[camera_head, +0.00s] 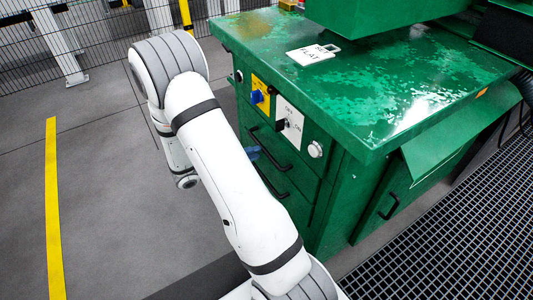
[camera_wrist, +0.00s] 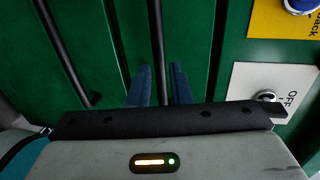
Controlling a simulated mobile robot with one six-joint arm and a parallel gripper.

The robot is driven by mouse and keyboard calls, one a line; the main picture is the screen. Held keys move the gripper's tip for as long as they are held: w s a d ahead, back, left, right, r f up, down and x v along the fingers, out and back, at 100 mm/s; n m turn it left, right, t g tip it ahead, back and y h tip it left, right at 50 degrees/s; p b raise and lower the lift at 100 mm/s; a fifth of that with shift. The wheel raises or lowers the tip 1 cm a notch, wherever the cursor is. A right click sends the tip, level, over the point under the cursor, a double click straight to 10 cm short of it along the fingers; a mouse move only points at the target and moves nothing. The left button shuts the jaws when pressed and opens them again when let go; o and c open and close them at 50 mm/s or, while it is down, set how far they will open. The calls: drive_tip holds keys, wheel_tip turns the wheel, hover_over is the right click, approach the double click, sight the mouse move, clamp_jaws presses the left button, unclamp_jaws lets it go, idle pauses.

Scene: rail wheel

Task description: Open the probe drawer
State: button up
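The green cabinet (camera_head: 330,165) has drawers on its left face, all looking closed. No label shows which is the probe drawer. The upper drawer's black bar handle (camera_head: 268,148) is partly behind my arm; it also runs down the middle of the wrist view (camera_wrist: 156,40). The lower handle (camera_head: 272,187) shows at left in the wrist view (camera_wrist: 66,52). My gripper (camera_wrist: 160,88) has blue fingers, spread apart, one on each side of the upper handle. Whether they touch it I cannot tell. In the head view only a bit of blue fingertip shows beside my arm.
A yellow plate with a blue knob (camera_head: 257,96) and a white OFF switch plate (camera_head: 289,123) sit above the drawers. A white tag (camera_head: 313,54) lies on the worn cabinet top. Grey floor with a yellow line (camera_head: 54,210) is clear at left; grating (camera_head: 450,240) lies at right.

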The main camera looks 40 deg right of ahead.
sight(265, 149)
drive_tip(key=b+x, duration=0.1)
drive_tip(key=x, duration=0.4)
drive_tip(key=shift+a, duration=0.1)
clamp_jaws()
